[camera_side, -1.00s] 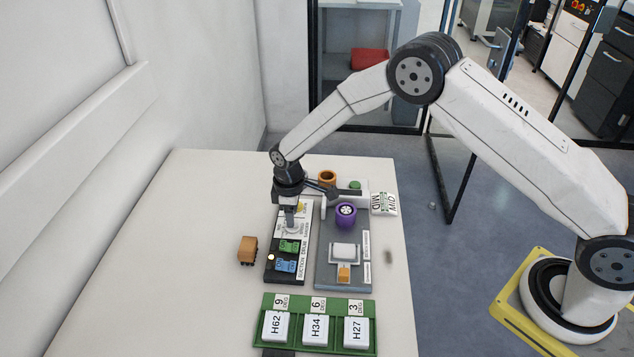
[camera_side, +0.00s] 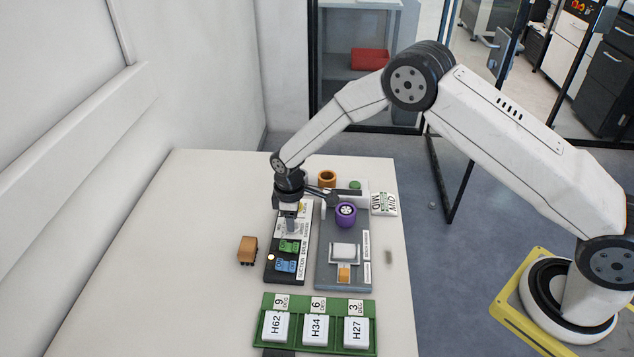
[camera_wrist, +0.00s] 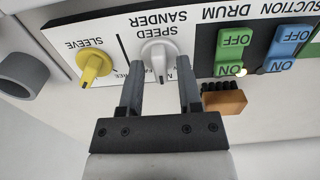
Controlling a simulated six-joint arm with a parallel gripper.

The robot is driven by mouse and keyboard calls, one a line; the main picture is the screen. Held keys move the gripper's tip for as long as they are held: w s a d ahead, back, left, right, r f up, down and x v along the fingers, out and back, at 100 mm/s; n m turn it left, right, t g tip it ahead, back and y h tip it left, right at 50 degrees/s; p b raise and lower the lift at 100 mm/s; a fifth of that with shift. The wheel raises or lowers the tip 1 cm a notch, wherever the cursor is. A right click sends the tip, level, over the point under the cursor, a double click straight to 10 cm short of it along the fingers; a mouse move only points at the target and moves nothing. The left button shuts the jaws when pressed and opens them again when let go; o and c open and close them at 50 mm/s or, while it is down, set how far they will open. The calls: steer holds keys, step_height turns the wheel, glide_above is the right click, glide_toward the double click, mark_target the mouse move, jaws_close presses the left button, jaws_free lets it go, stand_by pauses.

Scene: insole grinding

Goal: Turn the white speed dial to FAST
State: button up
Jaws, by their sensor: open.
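The white speed dial (camera_wrist: 158,56) is on the panel strip marked SANDER SPEED in the wrist view. Its pointer lies roughly along the fingers; the setting it marks cannot be read, as my fingers cover part of the scale. My gripper (camera_wrist: 159,62) is open, with one finger on each side of the dial. Whether either finger touches it cannot be told. In the side view my gripper (camera_side: 292,228) points down over the dark control panel (camera_side: 270,276) and hides most of the dial.
A yellow SLEEVE knob (camera_wrist: 92,66) sits beside the dial. Green switches (camera_wrist: 232,50) and blue switches (camera_wrist: 286,46) are on the other side. A brown block (camera_side: 248,250) stands left of the panel. A purple roller (camera_side: 346,214) and green tray (camera_side: 318,303) are nearby.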

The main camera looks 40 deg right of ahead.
steer(key=shift+f, duration=0.3)
steer(key=shift+r, duration=0.15)
stand_by(0.3)
jaws_close()
